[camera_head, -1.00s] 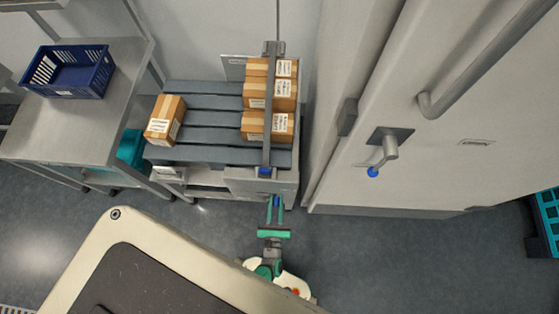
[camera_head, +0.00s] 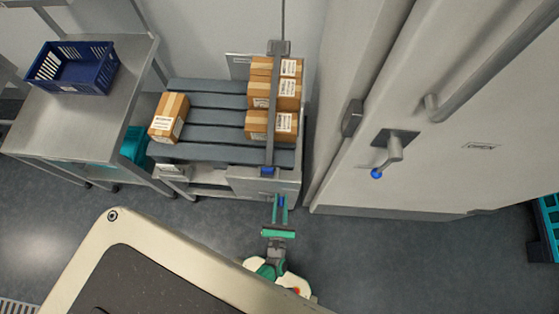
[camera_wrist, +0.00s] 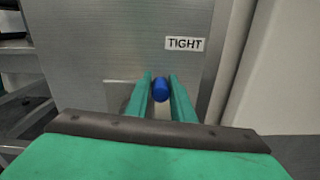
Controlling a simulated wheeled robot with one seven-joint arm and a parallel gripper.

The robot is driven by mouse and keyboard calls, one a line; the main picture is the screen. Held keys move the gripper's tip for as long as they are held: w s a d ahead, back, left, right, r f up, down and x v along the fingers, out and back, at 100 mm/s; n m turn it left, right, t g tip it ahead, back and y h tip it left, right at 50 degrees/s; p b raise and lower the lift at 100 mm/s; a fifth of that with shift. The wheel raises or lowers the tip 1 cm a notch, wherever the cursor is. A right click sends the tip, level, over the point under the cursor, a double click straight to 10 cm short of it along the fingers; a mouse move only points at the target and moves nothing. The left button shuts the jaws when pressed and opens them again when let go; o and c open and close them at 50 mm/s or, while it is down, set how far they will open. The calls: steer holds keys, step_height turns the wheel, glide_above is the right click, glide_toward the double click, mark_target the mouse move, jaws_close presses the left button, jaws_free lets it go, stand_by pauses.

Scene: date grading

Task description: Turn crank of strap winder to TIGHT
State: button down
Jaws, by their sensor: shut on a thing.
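The crank's blue knob (camera_wrist: 160,89) sits between the two green fingers of my gripper (camera_wrist: 161,92) in the wrist view. My gripper is shut on it. The crank arm behind the knob is mostly hidden by the fingers. A "TIGHT" label (camera_wrist: 185,44) is on the grey metal panel (camera_wrist: 110,45), above and to the right of the knob. In the head view, my gripper (camera_head: 281,203) is at the front of the packing stand, low on its right side.
A single carton (camera_head: 169,118) lies on the left of the slatted deck (camera_head: 205,117). A blue crate (camera_head: 72,68) stands on the steel table (camera_head: 75,120). A large door (camera_head: 460,110) with a blue-tipped lever (camera_head: 392,152) is at right. The floor in front is clear.

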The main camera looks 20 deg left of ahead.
steer(key=c, duration=1.6)
jaws_free()
steer(key=shift+w+d+f, duration=0.1)
steer(key=shift+w+d, duration=0.05)
steer(key=shift+d, duration=0.15)
steer(key=shift+a, duration=0.1)
steer(key=v, duration=1.1)
steer(key=shift+a, duration=0.1)
